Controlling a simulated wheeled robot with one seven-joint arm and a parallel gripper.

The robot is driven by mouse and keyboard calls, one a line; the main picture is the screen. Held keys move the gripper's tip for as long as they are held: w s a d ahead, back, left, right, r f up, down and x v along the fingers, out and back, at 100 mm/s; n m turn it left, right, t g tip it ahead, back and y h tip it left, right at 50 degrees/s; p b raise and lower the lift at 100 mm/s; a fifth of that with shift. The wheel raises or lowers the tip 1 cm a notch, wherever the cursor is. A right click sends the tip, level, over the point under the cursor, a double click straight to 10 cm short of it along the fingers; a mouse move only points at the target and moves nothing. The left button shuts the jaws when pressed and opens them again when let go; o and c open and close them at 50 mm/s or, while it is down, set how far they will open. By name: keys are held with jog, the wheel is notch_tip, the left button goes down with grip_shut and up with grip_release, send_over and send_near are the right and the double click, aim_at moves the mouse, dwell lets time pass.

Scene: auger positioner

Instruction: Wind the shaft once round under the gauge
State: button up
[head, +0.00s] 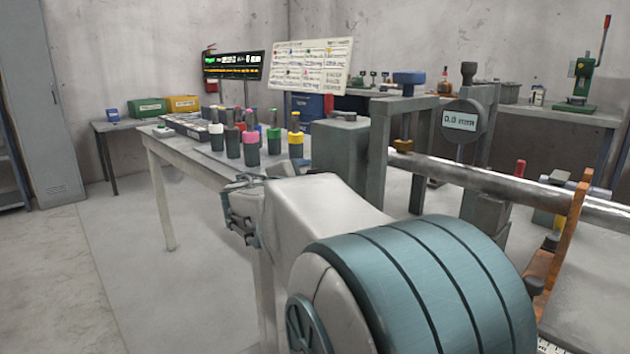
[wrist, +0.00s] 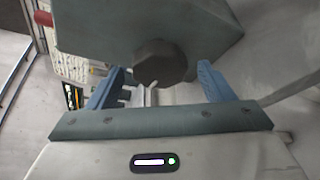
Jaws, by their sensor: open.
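The steel shaft (head: 520,188) lies level across the bench at the right in the head view. The round gauge (head: 461,122), with a pale readout, stands on a post behind it; its small digits are hard to read. A grey-green block (head: 340,143) stands left of the shaft's frame. In the wrist view a similar block (wrist: 215,35) bears a dark, faceted stub (wrist: 160,62). My gripper (wrist: 159,70) is open, its two blue fingers apart on either side of the stub, with gaps visible. In the head view my gripper (head: 240,208) is partly hidden by its own wrist.
Several colour-topped holders (head: 250,147) stand on the bench left of the block. An orange upright bracket (head: 560,240) stands near the shaft at right. A blue-topped clamp frame (head: 408,80) rises over the shaft. Open floor (head: 150,270) lies at left.

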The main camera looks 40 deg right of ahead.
jog(key=p+v, duration=0.2)
jog(key=v, duration=0.9)
jog(key=shift+p, duration=0.3)
jog(key=s+a+r+m+g+y+p, duration=0.3)
jog(key=s+a+r+m+y+p, duration=0.7)
jog(key=p, duration=2.5)
jog(key=shift+s+a+r+m+g+y+p, duration=0.3)
jog(key=shift+s+a+r+y, duration=1.75)
jog(key=shift+a, duration=1.7)
jog(key=shift+w+r, duration=0.2)
jog(key=shift+r, duration=0.05)
